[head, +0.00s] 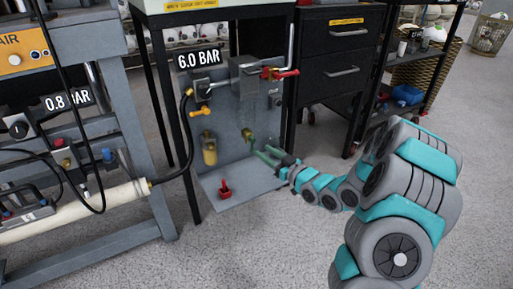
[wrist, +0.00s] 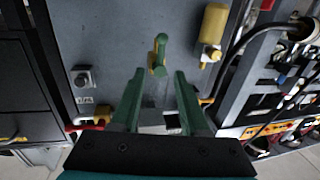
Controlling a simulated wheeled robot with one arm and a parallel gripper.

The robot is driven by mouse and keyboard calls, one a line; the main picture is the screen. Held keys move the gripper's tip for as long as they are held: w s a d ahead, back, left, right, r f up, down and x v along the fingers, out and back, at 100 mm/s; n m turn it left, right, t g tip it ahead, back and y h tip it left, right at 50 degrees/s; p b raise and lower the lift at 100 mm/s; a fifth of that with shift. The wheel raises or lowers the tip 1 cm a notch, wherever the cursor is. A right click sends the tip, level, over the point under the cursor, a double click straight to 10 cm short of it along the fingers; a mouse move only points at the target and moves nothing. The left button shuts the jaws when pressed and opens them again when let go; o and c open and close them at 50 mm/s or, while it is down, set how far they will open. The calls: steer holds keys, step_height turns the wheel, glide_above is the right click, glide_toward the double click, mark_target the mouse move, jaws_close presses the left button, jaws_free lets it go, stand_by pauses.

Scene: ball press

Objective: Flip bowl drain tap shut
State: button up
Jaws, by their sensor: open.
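A small tap with a green handle and a brass-coloured body (head: 248,136) sits on the grey panel, right of the amber bowl (head: 209,150). In the wrist view the green-handled tap (wrist: 160,54) is ahead of my fingers, near the middle between them, with its handle roughly in line with them. The bowl (wrist: 214,24) is at upper right there. My gripper (head: 265,154) is open and empty, just right of and below the tap in the head view. In the wrist view its green fingers (wrist: 157,78) are spread, with no visible contact with the tap.
A red-handled valve (head: 280,74) and a yellow-handled valve (head: 201,110) are higher on the panel. A red piece (head: 225,190) stands on the shelf below. A black drawer cabinet (head: 340,55) is close on the right. Open floor lies in front.

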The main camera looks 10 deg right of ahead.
mark_target(252, 145)
steer(key=shift+x, duration=2.6)
steer(key=shift+c, duration=0.2)
jaws_close()
